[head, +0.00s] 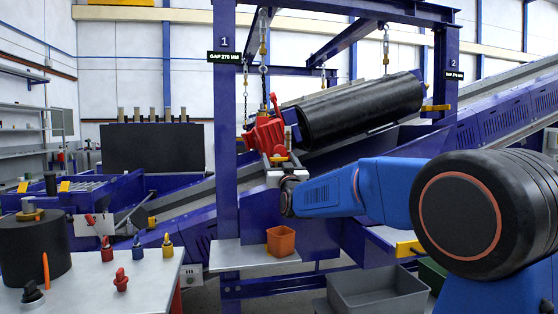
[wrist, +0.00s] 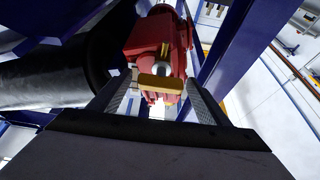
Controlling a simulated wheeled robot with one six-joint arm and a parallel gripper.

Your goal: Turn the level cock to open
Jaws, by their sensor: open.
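The level cock appears to be the small yellow bar handle (wrist: 160,82) in front of a round grey fitting (wrist: 160,68) on the red gearbox (wrist: 158,38). The handle lies crosswise, roughly level in the wrist view. My gripper (wrist: 162,90) is open, with one finger on each side of the handle. I cannot tell whether either finger touches it. In the head view the red gearbox (head: 265,132) hangs at the end of the black drum, and my gripper (head: 279,161) reaches up to its underside. The cock is mostly hidden there.
The black drum (head: 362,108) hangs on chains beside the gearbox. A blue post (head: 226,150) stands close to its left. Below are an orange bin (head: 281,241) on a grey shelf (head: 228,256) and a grey crate (head: 375,297). A table (head: 150,290) with several colored knobs is at left.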

